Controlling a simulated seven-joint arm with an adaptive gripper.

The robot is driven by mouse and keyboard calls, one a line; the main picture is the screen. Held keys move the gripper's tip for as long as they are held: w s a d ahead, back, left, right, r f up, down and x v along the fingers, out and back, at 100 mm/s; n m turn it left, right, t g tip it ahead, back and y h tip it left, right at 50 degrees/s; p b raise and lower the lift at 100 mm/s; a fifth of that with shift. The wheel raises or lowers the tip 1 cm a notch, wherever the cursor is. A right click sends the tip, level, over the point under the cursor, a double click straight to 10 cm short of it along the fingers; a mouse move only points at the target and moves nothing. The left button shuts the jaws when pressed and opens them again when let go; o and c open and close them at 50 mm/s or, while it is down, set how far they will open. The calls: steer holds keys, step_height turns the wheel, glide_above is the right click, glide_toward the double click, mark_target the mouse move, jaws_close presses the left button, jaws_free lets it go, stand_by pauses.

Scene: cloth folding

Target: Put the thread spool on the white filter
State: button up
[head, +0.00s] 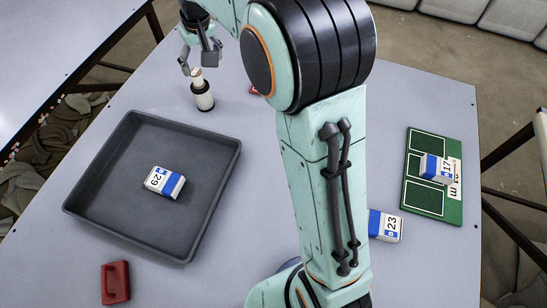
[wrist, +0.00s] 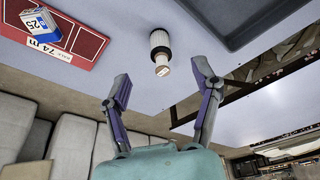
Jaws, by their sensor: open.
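The thread spool (head: 197,77) is a small pale cylinder with a brownish end. It stands on top of the white filter (head: 203,97), an upright white cylinder with black parts, behind the grey tray. In the wrist view the spool (wrist: 162,66) is seated on the end of the filter (wrist: 158,42), and both look in line. My gripper (head: 198,58) is open and empty, just above the spool, with its fingers spread to either side. In the wrist view the gripper (wrist: 161,72) shows clear gaps between both fingers and the spool.
The dark grey tray (head: 97,195) holds a white-and-blue box (head: 164,182). A red block (head: 115,282) lies in front. At right are a green board (head: 425,200) with a box (head: 437,168), and another box (head: 385,225). A red board (wrist: 85,42) carries a box (wrist: 41,25).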

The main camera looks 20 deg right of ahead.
steer(key=s+f+m+g, duration=0.1)
steer(key=s+f+g, duration=0.2)
steer(key=s, duration=2.9)
steer(key=shift+s+d, duration=0.3)
steer(key=shift+d, duration=0.1)
steer(key=shift+f, duration=0.1)
